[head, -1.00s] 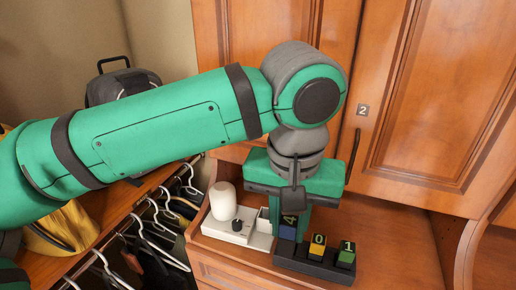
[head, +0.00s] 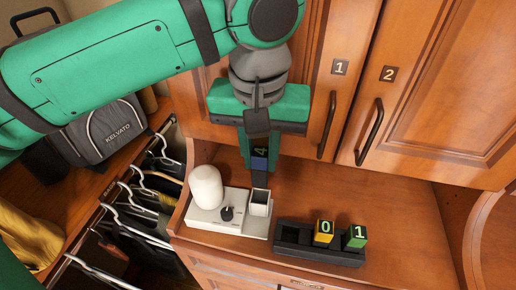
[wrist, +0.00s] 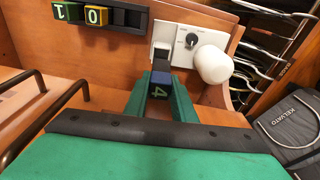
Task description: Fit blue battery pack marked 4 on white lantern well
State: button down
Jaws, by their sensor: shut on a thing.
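The blue battery pack marked 4 (head: 260,157) is held upright between the fingers of my gripper (head: 259,150), with its dark lower part pointing down. In the wrist view the blue pack (wrist: 161,78) also shows between the green fingers. The white lantern (head: 228,217) stands on the shelf, with a rounded white lamp (head: 206,186) and a dark knob (head: 227,213). Its square well (head: 260,204) is at its right end. The pack's lower end is just above or at the well's mouth; I cannot tell whether they touch.
A black rack (head: 318,252) right of the lantern holds a yellow block marked 0 (head: 324,231) and a green block marked 1 (head: 356,236); its left part is empty. Cabinet doors with handles (head: 369,131) stand behind. Hangers (head: 130,215) hang at left.

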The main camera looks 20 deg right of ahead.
aim_at(260, 179)
jog(key=shift+f, duration=0.15)
jog(key=shift+f, duration=1.8)
jog(key=shift+s, duration=0.15)
jog(key=shift+f, duration=1)
dwell(0.3)
jog(key=shift+f, duration=0.1)
jog(key=shift+f, duration=1.5)
dwell(0.3)
jog(key=shift+s+f, duration=0.1)
jog(key=shift+f, duration=0.25)
